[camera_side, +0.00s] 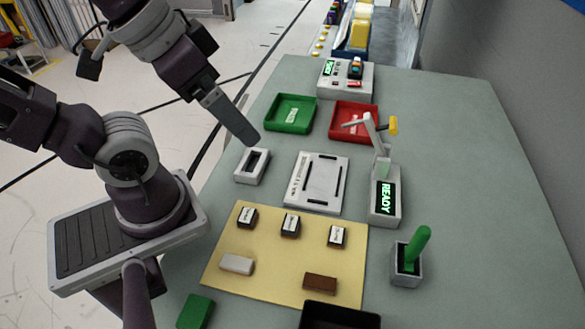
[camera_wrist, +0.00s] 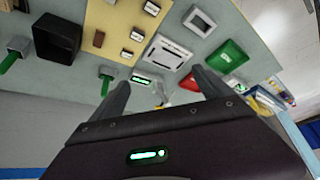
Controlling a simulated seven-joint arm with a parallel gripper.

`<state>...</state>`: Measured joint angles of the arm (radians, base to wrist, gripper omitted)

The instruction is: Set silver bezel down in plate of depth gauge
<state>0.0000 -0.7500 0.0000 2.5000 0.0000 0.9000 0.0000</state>
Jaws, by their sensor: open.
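A light silver-grey bar (camera_side: 237,264), which looks like the silver bezel, lies on the yellow mat's left side. A grey device (camera_side: 385,207) with a green "READY" display, a raised arm and a yellow knob appears to be the depth gauge. It stands at the right of the white slotted panel; its plate is not clear under the arm. My gripper (camera_side: 247,135) is open and above the table, near a light grey rectangular frame (camera_side: 252,165). The wrist view shows its two fingers (camera_wrist: 160,88) apart with nothing between them.
The white slotted panel (camera_side: 317,182) lies mid-table. The yellow mat (camera_side: 265,283) also holds a brown bar (camera_side: 320,283) and three small labelled blocks. Green (camera_side: 290,117) and red (camera_side: 354,121) trays stand behind. A green-handled lever (camera_side: 410,258) is at right. The far-right table is clear.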

